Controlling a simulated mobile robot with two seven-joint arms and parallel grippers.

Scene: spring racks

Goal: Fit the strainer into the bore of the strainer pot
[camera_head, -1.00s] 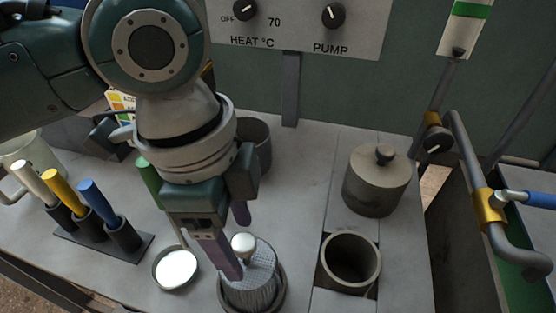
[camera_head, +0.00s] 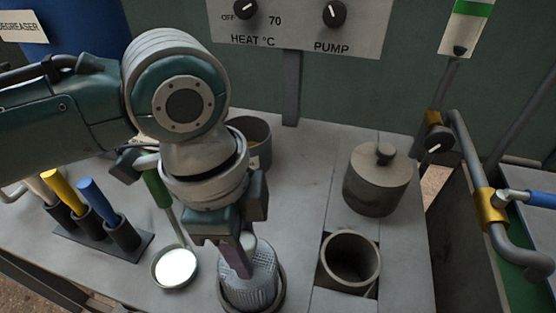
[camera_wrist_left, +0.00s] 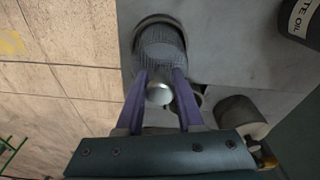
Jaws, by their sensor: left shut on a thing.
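The strainer (camera_head: 262,279) is a grey mesh cylinder with a pale knob on top. It stands in a dark round holder (camera_head: 281,297) at the bottom of the head view; I cannot tell whether it is lifted. In the left wrist view the strainer (camera_wrist_left: 160,45) shows beyond the fingers, with its knob (camera_wrist_left: 159,93) between them. My left gripper (camera_head: 243,259) is shut on the strainer at the knob; one purple finger partly hides it. The strainer pot (camera_head: 376,266), an open grey cylinder with a dark empty bore, stands to the right. My right gripper is not in view.
A lidded pot (camera_head: 376,190) stands behind the strainer pot. A dish with white contents (camera_head: 175,267) and a green-handled tool (camera_head: 158,189) are left of the strainer. A rack (camera_head: 79,236) holds coloured handles farther left. A pipe with a valve (camera_head: 435,142) rises at right.

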